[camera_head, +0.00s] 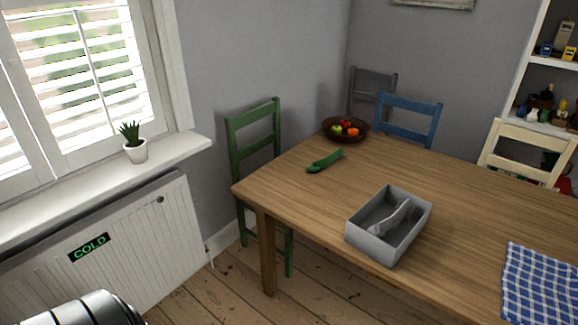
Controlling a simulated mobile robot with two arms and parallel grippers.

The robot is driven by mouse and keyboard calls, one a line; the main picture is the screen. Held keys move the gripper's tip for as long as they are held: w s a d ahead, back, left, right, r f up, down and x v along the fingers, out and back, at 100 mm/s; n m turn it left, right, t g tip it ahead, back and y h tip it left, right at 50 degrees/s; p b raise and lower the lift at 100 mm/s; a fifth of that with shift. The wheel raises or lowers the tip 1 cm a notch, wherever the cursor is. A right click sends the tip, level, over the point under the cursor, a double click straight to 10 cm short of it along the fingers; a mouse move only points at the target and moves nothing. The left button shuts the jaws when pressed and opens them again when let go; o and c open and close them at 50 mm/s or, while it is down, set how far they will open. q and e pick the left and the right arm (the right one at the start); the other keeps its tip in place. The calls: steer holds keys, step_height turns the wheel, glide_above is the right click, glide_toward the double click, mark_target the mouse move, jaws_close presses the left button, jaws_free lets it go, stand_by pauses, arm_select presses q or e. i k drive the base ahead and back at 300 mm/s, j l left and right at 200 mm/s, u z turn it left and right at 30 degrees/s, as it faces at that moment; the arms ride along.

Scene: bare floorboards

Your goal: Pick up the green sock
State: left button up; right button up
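The green sock (325,162) lies flat on the wooden table (290,192), near the table's far left edge, in front of the fruit bowl. Nothing covers it. Neither of my grippers is in view.
A grey open box (372,246) with a grey item (395,217) inside stands nearer on the table. A brown fruit bowl (333,134) is just behind the sock. A blue checked cloth (540,285) lies at right. Green (256,143), blue (410,119) and cream (527,155) chairs stand around the table.

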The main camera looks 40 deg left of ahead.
mark_target(317, 165)
steer(key=j+u, duration=0.15)
steer(key=u, duration=0.85)
